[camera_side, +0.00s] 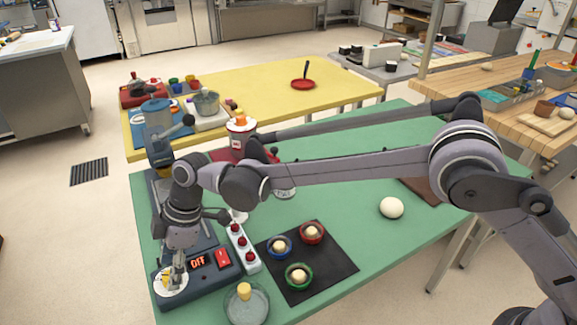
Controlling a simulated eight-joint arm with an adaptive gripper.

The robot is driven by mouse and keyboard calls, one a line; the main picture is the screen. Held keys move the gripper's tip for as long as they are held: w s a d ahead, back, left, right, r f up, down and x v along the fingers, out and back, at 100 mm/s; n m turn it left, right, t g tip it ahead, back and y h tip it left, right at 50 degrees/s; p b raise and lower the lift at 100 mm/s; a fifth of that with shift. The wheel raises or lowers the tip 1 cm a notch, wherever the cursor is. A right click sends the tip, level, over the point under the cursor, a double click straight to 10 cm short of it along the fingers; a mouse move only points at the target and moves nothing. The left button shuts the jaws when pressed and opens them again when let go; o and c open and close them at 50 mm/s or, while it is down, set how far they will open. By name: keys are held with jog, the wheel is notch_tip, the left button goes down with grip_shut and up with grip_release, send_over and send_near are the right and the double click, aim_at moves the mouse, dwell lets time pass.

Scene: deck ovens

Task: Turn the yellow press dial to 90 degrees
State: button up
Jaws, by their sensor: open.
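The press (206,292) is a dark blue-grey machine at the lower left of the green table, with a red "OFF" display (198,262) and a red rocker switch (223,259). A round pale dial plate (164,284) with small markings lies at its front left corner. My gripper (176,284) points down over this plate, its fingers open at the plate's middle. The fingers cover the yellow dial, so I cannot tell its angle or whether they touch it.
A white strip with red knobs (243,248) stands right of the press. A grey round dish (246,308) holds a yellow piece (244,290). A black mat (330,272) carries red, blue and green bowls. A white ball (391,207) lies farther right.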

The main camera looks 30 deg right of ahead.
jog(key=shift+a+f, duration=0.25)
jog(key=shift+f, duration=0.35)
grip_shut()
